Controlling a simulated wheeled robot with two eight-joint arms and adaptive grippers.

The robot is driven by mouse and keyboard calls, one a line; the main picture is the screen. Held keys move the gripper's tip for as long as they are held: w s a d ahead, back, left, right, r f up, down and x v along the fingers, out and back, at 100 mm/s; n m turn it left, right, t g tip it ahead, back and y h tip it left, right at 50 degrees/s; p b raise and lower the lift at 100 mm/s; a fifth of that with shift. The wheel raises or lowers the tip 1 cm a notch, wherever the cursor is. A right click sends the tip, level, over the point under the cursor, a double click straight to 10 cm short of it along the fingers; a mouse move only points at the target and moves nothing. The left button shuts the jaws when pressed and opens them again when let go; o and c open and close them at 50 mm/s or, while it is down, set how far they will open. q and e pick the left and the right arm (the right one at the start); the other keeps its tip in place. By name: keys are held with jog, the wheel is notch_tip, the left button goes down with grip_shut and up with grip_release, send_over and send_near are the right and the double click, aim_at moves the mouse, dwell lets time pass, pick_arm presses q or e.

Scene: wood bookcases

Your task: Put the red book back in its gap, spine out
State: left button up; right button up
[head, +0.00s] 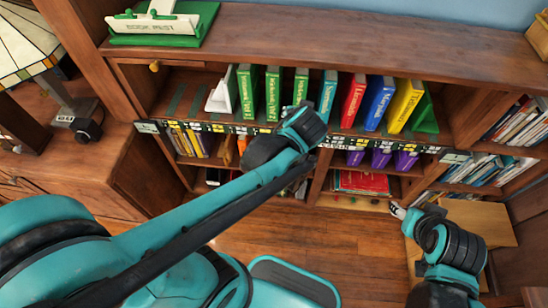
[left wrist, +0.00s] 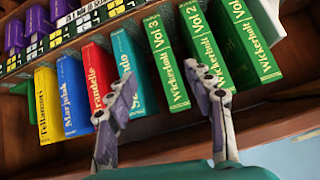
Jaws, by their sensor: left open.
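The red book (head: 353,101) stands upright in the upper shelf row with its lettered spine facing out. It is between a teal book (head: 327,96) and a blue book (head: 378,102). The left wrist view, tilted and upside down, also shows the red book (left wrist: 98,76) in the row. My left gripper (left wrist: 158,72) is open and empty in front of the row. One finger overlaps the teal book's edge, the other overlaps a green volume. In the head view my left wrist hides the fingers. My right gripper (head: 398,211) is low at the right, its jaws unclear.
Several green volumes (head: 273,92) and a yellow book (head: 404,105) share the row, between a white bookend (head: 220,94) and a green bookend (head: 427,113). An empty book rest (head: 160,28) stands on the bookcase top. A red item (head: 360,182) lies on the lower shelf.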

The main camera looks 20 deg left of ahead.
pick_arm(q)
jog(key=s+a+f+m+g+h, duration=0.1)
jog(key=s+f+m+h, duration=0.1)
jog(key=s, duration=1.3)
jog(key=shift+s+f+g+h, duration=0.15)
jog(key=shift+s+g+h, duration=0.1)
jog(key=shift+g+h, duration=0.25)
jog(key=shift+a, duration=0.1)
